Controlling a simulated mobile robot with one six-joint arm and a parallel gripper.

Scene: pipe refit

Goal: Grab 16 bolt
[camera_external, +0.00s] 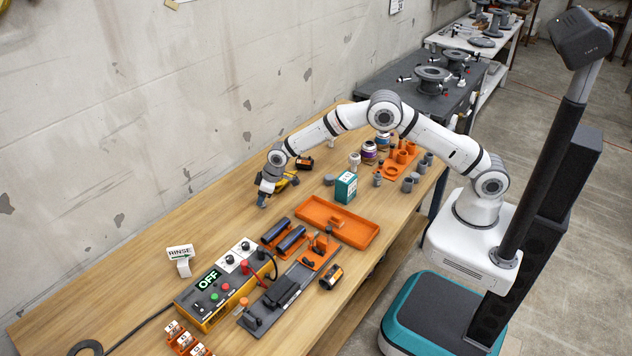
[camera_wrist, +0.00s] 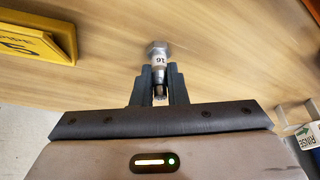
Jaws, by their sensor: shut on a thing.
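The 16 bolt (camera_wrist: 156,56) is a silver metal bolt with a hex head and a pale label reading 16. In the wrist view its shank is between the two dark fingers of my gripper (camera_wrist: 158,84), and its head sticks out past the fingertips. My gripper is shut on it. In the external view my gripper (camera_external: 262,201) points down over the wall side of the wooden bench, left of the orange tray. The bolt cannot be made out there. I cannot tell whether the bolt touches the bench.
A yellow block (camera_wrist: 36,34) lies close by in the wrist view. On the bench (camera_external: 130,290) are an orange tray (camera_external: 369,239), a teal and white box (camera_external: 346,187), a control box reading OFF (camera_external: 216,287) and a RINSE sign (camera_external: 180,254). Bare wood lies between my gripper and the RINSE sign.

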